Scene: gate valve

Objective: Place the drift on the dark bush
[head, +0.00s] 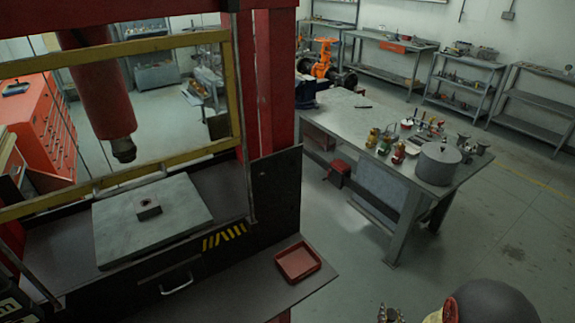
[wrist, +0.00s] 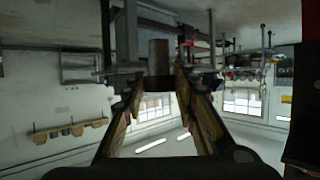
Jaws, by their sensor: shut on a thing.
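The dark bush (head: 148,209) is a small dark block with a hole in its top. It sits on the grey plate (head: 115,235) of the red press, below the press ram (head: 105,90). My gripper (wrist: 160,84) is shut on the drift (wrist: 158,58), a grey cylinder whose body sticks out beyond the fingertips in the wrist view. In the head view only part of my arm shows at the bottom right edge, far from the bush. The drift cannot be made out clearly there.
A yellow frame (head: 120,48) and a red column (head: 273,80) stand around the press plate. A red tray (head: 298,262) lies on the ledge in front. A workbench (head: 345,115) with a grey pot (head: 438,164) stands right of the press. Floor between them is clear.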

